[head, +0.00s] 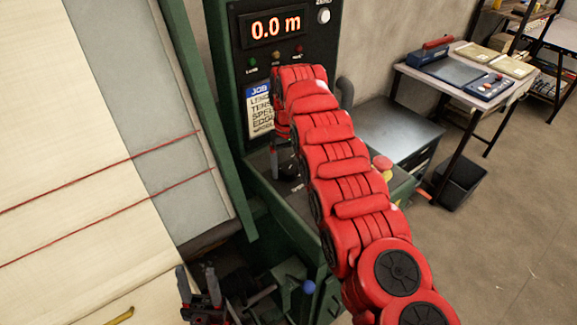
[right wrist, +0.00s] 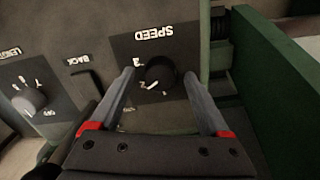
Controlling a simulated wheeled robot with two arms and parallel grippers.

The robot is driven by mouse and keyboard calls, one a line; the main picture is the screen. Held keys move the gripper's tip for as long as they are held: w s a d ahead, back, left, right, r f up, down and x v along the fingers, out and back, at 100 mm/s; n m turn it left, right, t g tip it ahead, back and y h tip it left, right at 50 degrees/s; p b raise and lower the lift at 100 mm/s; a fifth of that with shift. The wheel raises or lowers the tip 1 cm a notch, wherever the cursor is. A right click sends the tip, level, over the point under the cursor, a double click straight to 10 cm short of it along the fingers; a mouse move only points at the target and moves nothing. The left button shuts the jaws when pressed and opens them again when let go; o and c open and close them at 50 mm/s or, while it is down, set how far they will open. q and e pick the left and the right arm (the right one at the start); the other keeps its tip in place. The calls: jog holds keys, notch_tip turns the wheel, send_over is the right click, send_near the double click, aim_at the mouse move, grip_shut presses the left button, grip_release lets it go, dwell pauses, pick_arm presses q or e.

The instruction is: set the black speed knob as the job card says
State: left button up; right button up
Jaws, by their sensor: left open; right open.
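The black speed knob (right wrist: 160,74) is in the right wrist view, on a dark plate (right wrist: 122,46) lettered SPEED. My right gripper (right wrist: 159,80) is open, with one finger on each side of the knob; I cannot tell whether they touch it. White scale marks show at the knob's left; its setting is not clear. In the head view the job card (head: 259,112) hangs on the panel; my red right arm covers its right part, so its values are hidden. My left gripper (head: 198,286) is open and empty at the bottom, away from the knob.
A grey length knob (right wrist: 29,100) and a BACK label (right wrist: 79,61) are left of the speed plate. The display (head: 276,26) reads 0.0 m. A blue ball-ended lever (head: 308,287) stands low on the green machine. Pale cloth (head: 90,130) lies at left.

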aim_at(289, 170)
jog(key=shift+r, duration=0.1)
notch_tip(289, 170, up, 17)
jog(key=p, duration=1.7)
jog(key=shift+r, duration=0.15)
